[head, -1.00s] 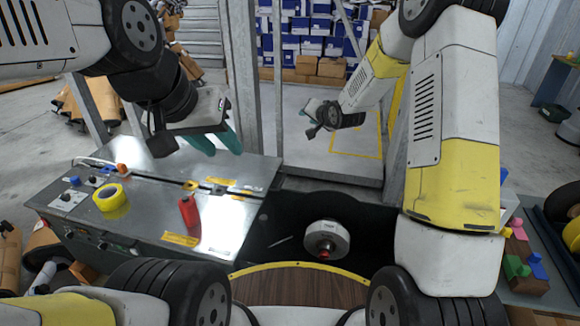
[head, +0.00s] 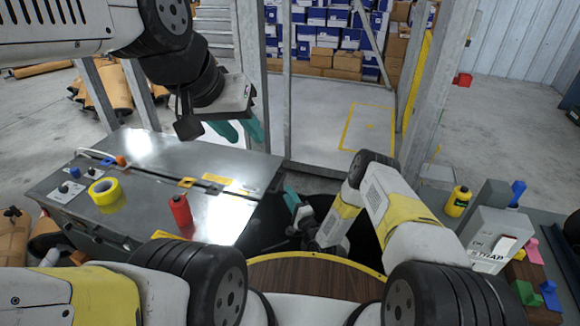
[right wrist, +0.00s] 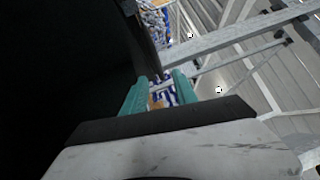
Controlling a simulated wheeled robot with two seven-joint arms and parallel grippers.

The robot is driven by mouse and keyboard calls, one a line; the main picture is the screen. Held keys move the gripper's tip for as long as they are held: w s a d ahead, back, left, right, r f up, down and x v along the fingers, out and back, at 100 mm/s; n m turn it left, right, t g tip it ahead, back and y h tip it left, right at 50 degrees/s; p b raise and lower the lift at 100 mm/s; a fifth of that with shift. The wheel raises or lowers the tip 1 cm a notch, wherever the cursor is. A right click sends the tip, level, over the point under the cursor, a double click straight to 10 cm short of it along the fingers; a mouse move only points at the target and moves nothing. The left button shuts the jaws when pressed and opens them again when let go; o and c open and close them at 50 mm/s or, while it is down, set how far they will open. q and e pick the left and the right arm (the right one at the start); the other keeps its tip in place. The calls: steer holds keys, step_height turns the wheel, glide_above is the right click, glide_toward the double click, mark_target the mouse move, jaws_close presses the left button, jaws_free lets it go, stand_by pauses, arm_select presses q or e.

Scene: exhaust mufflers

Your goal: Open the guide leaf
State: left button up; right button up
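No part stands out clearly as the guide leaf. A steel-topped cabinet (head: 150,150) stands at left, with a dark seam across its top and a yellow-orange fitting (head: 187,182) on it. My left gripper (head: 243,138) hangs above the cabinet's far right side, its teal fingers apart and empty. My right gripper (head: 290,195) is low beside the cabinet's right edge, over a dark area; my forearm hides part of it. In the right wrist view its two teal fingers (right wrist: 160,78) are apart with nothing between them. A large black surface (right wrist: 65,65) fills the left there.
A metal frame post (head: 250,60) rises behind. At right a table holds a grey strap box (head: 490,240), a yellow bottle (head: 457,201) and coloured blocks (head: 533,290).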

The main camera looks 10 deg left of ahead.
mark_target(281, 182)
steer(key=shift+x, duration=3.7)
jaws_close()
steer(key=shift+f, duration=0.1)
